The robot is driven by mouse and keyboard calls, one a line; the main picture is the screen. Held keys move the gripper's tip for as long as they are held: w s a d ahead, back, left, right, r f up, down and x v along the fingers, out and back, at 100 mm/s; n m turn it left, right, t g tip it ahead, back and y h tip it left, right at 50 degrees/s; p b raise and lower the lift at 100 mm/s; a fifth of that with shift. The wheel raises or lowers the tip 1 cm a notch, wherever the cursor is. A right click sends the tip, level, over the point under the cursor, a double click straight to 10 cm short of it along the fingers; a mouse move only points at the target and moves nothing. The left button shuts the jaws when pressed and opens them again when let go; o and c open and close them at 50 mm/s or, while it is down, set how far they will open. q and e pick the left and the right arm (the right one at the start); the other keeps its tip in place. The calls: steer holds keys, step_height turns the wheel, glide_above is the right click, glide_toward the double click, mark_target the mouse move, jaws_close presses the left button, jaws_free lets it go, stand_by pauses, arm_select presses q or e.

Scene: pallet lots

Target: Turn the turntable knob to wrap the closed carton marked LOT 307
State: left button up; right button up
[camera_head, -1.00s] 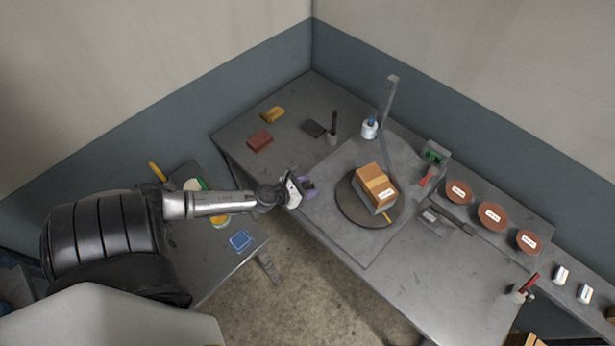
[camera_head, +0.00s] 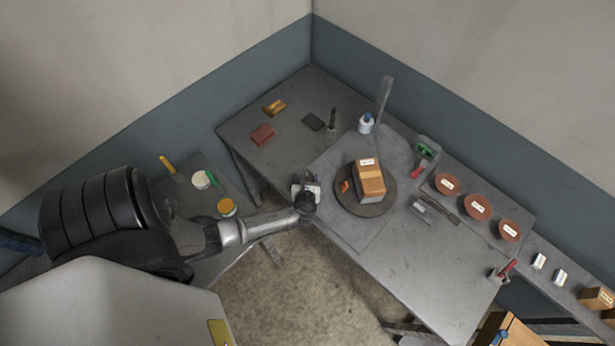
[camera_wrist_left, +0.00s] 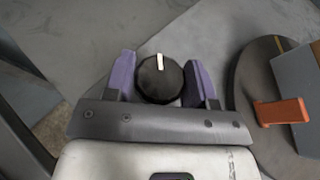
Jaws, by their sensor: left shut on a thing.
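The closed carton (camera_head: 370,184) is brown with a paler band and a white label on top. The label is too small to read. The carton sits on the round dark turntable (camera_head: 350,208), with an orange piece (camera_head: 345,186) beside it, also seen in the wrist view (camera_wrist_left: 282,112). My left gripper (camera_head: 306,186) is at the table's front edge, left of the turntable. In the wrist view its purple fingers stand on both sides of the round black knob (camera_wrist_left: 158,84), shut on it. The knob's white mark points away from the gripper body. My right gripper is out of view.
A grey post (camera_head: 383,98) and a white bottle (camera_head: 366,124) stand behind the turntable. A red block (camera_head: 262,134) lies at the back left. The front right table top (camera_head: 400,265) is clear.

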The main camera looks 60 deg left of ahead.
arm_select(q)
steer(key=shift+n+g+y, duration=0.8)
steer(key=shift+n+g, duration=1.2)
steer(key=shift+g, duration=0.2)
steer(key=shift+f, duration=0.1)
steer(key=o, duration=0.9)
steer(key=v, duration=1.4)
steer(key=shift+w, duration=0.25)
